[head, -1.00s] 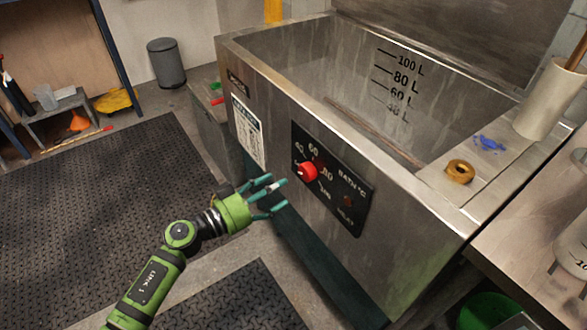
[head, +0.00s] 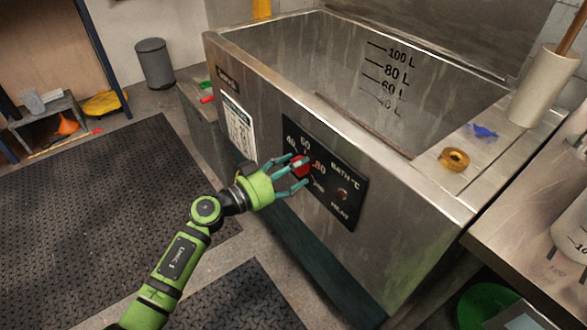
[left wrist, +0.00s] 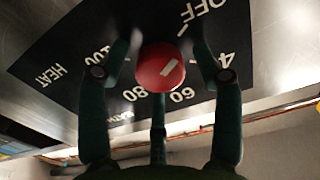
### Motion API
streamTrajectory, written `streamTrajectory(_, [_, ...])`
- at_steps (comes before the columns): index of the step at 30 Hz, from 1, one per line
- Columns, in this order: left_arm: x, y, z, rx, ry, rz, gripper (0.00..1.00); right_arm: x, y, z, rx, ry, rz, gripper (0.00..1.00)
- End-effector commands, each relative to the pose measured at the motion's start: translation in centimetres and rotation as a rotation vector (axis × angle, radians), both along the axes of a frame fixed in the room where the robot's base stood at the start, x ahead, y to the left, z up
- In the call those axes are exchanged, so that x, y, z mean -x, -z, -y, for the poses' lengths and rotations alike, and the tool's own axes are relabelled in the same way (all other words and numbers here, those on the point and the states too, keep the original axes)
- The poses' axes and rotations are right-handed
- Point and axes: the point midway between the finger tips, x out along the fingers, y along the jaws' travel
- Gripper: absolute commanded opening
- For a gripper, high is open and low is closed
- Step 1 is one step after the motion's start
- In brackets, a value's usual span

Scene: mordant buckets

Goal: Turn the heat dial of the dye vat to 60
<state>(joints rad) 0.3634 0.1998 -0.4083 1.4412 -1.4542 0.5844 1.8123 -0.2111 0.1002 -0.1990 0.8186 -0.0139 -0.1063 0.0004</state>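The dye vat (head: 405,235) is a large steel tub with a black control panel (head: 326,208) on its front. The red heat dial (head: 301,166) sits on this panel among printed numbers. In the left wrist view the dial (left wrist: 160,67) is a round red knob with a short white mark slanting toward the upper right, roughly toward the side between OFF and 40. The 60 is printed below right of it. My left gripper (head: 294,171) is at the dial, its teal fingers (left wrist: 160,65) spread around the knob with visible gaps. My right gripper is out of view.
A brown ring (head: 454,159), a blue scrap (head: 482,132) and a white cylinder (head: 545,90) sit on the vat's right ledge. A steel table (head: 520,240) stands at right. Black mats (head: 90,200) cover the open floor at left.

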Motion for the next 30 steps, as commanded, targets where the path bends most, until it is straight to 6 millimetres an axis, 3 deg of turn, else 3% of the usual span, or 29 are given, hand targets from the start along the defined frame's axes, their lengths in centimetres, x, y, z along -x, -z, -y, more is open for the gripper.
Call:
streamTrajectory(1, [0.0,0.0,0.0,0.0,0.0,0.0,0.4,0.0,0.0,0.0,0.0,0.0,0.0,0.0])
streamTrajectory(3, [0.0,0.0,0.0,0.0,0.0,0.0,0.12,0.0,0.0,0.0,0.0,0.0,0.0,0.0])
streamTrajectory(20, [0.0,-0.1,0.0,-0.063,-0.001,0.085,0.12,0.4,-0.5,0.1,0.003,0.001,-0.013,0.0])
streamTrajectory(25, [0.0,-0.2,-0.1,-0.14,-0.001,0.189,0.12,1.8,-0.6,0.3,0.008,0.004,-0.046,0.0])
streamTrajectory(30, [0.0,-0.2,-0.1,-0.232,-0.002,0.317,0.12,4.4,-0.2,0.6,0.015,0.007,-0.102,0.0])
